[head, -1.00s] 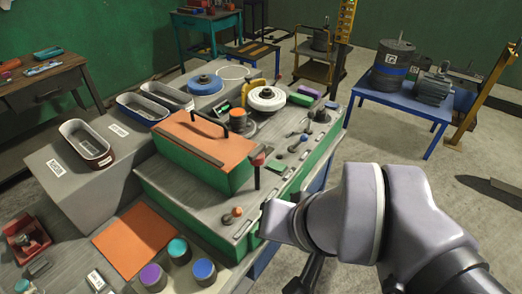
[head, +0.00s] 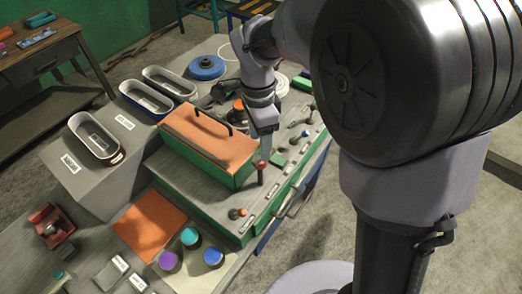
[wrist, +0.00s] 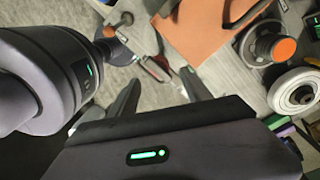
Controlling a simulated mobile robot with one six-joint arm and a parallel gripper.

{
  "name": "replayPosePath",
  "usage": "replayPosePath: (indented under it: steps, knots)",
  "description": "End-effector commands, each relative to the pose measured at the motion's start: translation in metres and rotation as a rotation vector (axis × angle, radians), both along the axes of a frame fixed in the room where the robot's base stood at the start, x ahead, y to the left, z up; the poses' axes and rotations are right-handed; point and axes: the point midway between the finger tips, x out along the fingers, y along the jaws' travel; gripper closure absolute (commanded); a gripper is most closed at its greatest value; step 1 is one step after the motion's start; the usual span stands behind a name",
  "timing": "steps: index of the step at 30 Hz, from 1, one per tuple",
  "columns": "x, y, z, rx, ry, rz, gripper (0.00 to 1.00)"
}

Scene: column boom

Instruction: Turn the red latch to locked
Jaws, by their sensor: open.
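The red latch (head: 261,167) is a small red piece on a dark upright stem, at the right end of the orange-topped green box on the bench. In the wrist view a red and dark piece (wrist: 155,70) shows beyond and between the fingers; it looks like the latch. My gripper (head: 264,154) points down just above the latch, and in the head view it partly covers its top. In the wrist view my gripper (wrist: 159,85) has its two fingers apart with nothing between the tips. I cannot tell whether a finger touches the latch.
The orange lid (head: 205,138) with a dark handle lies just left of the latch. An orange-topped knob (head: 237,213) stands in front, and several small controls (head: 300,133) line the panel behind. A white wheel (wrist: 297,92) shows at the right of the wrist view.

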Motion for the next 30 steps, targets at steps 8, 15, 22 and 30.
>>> replayPosePath:
  steps: [8,15,22,30]
  knots:
    - [-0.003,-0.001,-0.053,0.001,0.001,-0.001,0.43]
    - [-0.003,-0.001,-0.059,0.001,-0.001,0.0,0.43]
    - [-0.003,-0.001,-0.059,0.001,-0.001,0.0,0.61]
    - [-0.003,-0.001,-0.059,0.001,-0.001,0.0,1.0]
